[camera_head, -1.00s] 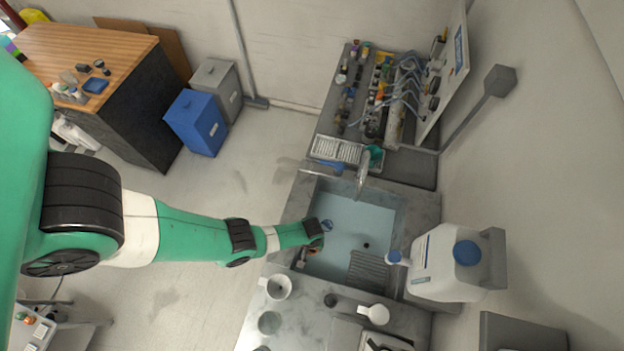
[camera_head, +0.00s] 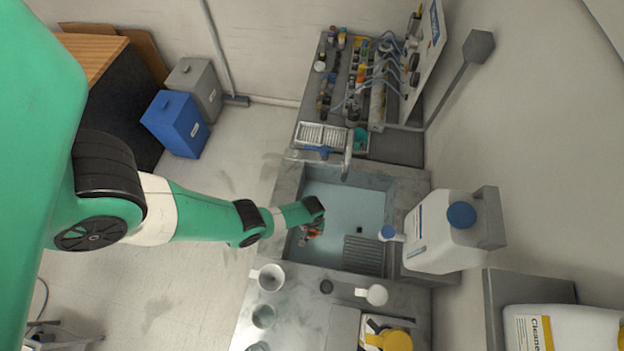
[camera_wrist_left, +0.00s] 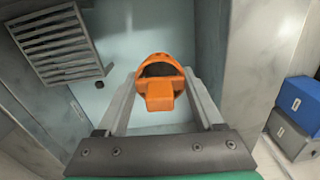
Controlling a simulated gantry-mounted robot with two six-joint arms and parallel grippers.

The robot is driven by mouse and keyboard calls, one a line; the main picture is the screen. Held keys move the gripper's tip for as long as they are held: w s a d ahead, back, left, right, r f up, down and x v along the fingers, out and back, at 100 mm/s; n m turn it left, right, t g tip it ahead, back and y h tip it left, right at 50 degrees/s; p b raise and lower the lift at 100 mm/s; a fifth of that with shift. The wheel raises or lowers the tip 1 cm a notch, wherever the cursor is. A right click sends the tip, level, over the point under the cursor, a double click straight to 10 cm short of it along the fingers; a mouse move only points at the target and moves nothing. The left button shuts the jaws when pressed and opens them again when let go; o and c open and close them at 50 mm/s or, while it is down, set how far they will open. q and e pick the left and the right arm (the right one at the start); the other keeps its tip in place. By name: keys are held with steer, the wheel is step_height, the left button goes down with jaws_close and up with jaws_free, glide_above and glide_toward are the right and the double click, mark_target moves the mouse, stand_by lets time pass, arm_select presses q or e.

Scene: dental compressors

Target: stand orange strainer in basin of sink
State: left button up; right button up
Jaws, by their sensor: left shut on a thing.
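The orange strainer (camera_wrist_left: 160,97) is held between the two fingers of my left gripper (camera_wrist_left: 162,88) in the left wrist view. It has a rounded rim, a dark opening and a block-like tab facing the camera. In the head view my left gripper (camera_head: 311,229) is over the left side of the sink basin (camera_head: 362,208), and a little orange shows below the wrist. The basin is pale blue with a dark drain hole (camera_head: 359,230). I cannot tell whether the strainer touches the basin floor. My right gripper is not in view.
A ribbed grey panel (camera_head: 363,255) lies at the basin's front right. A faucet (camera_head: 346,163) reaches over the back edge. A white jug (camera_head: 440,235) stands right of the sink. Cups, including a white one (camera_head: 270,277), stand on the front counter. The basin's middle is open.

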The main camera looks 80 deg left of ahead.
arm_select(q)
step_height(320, 180, down, 17)
steer(key=b, duration=1.5)
steer(key=shift+r, duration=0.2)
steer(key=shift+d+f+b, duration=0.1)
steer(key=shift+f+b, duration=1.25)
steer(key=shift+b, duration=0.2)
steer(key=o, duration=1.3)
steer(key=shift+c, duration=1.4)
steer(key=shift+r, duration=0.1)
